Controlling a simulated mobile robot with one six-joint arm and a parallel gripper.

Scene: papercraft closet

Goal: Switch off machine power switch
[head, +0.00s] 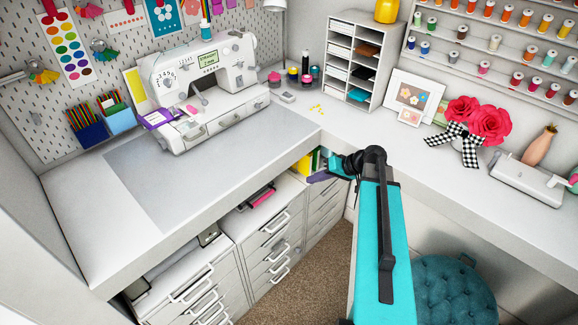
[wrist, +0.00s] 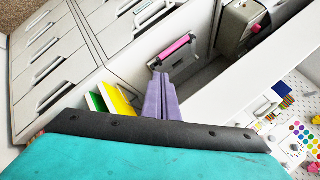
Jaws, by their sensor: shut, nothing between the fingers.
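The machine is a white sewing machine (head: 205,100) with a small screen and a dial, standing on the left desk in the head view. I cannot make out its power switch in either view. My gripper (head: 316,179) has purple fingers and is low beside the desk's inner edge, to the right of the machine and apart from it. The machine is not visible in the wrist view.
Under the desk are white drawer units (head: 272,245) and shelf gaps; yellow and green folders (wrist: 118,98) and a pink item (wrist: 174,46) sit there. The desktop edge (wrist: 240,90) lies close to my gripper. A cubby organizer (head: 350,60) stands in the corner. A teal stool (head: 450,290) is at right.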

